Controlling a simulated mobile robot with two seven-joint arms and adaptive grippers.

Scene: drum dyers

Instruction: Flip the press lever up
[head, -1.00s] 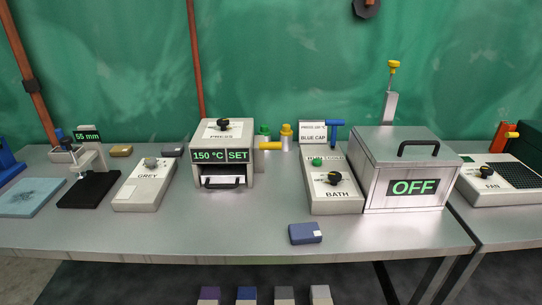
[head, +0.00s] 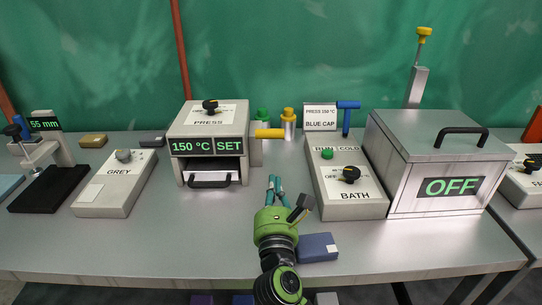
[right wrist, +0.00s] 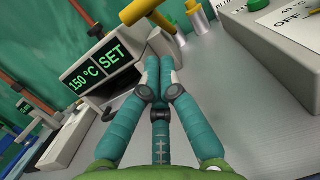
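The press (head: 209,132) is a grey box with a display reading 150 °C SET. Its yellow lever (head: 270,133) sticks out to the right, roughly level. In the right wrist view the yellow lever (right wrist: 140,12) shows at the top, beyond the fingertips. My right gripper (head: 275,181) is in front of the press, to its right and nearer than the lever, not touching it. In the right wrist view its teal fingers (right wrist: 160,62) come together at the tips with nothing between them. My left gripper is in neither view.
Green- and yellow-capped bottles (head: 288,122) stand just behind the lever. A sign with a blue handle (head: 347,118) stands behind the BATH control box (head: 350,192). A blue block (head: 318,247) lies beside my right wrist. Bare table lies left of my gripper.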

